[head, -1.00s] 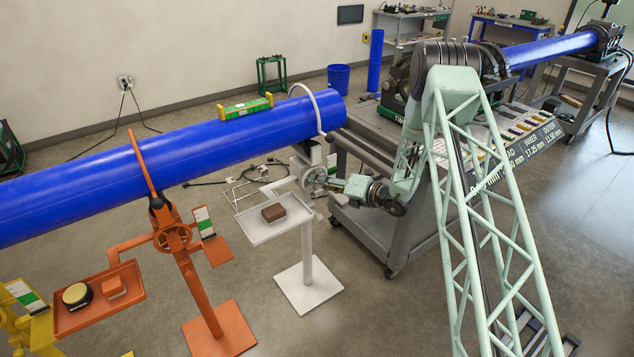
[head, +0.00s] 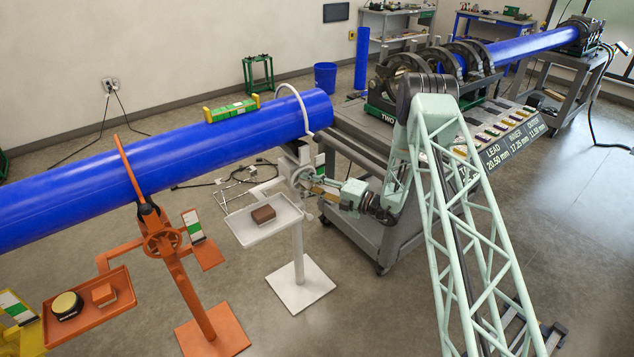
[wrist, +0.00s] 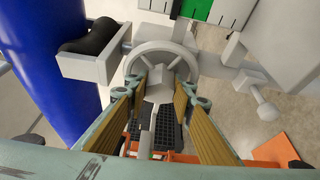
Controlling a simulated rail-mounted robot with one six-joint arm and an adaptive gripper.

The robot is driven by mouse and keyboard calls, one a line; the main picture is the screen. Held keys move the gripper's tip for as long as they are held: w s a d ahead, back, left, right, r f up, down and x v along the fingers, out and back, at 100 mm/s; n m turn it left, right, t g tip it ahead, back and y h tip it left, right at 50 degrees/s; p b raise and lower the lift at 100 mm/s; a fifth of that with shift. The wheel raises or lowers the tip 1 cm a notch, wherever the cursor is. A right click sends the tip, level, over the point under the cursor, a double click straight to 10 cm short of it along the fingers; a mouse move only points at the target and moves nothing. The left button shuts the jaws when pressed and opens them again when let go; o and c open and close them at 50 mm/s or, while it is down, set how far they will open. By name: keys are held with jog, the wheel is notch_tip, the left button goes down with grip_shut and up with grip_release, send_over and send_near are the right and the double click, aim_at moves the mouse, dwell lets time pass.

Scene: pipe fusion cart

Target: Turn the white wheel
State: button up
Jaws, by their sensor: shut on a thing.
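The white wheel (wrist: 160,45) fills the upper middle of the wrist view, with its round rim and blocky hub facing me. It is on the white pipe stand, and in the head view the wheel (head: 301,178) is small and partly hidden by my gripper. My gripper (wrist: 158,92) is shut on the wheel, with its tan-padded fingers on either side of the hub area. In the head view my gripper (head: 318,186) reaches the wheel from the right. The exact contact between fingertips and wheel is hard to make out.
The blue pipe (head: 180,146) lies across the stands above. An orange stand (head: 172,262) is further left. The grey cart (head: 396,232) stands close on the right.

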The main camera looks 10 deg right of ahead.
dwell(0.4)
jog(key=o, duration=1.1)
jog(key=shift+v, duration=6)
jog(key=shift+f, duration=0.1)
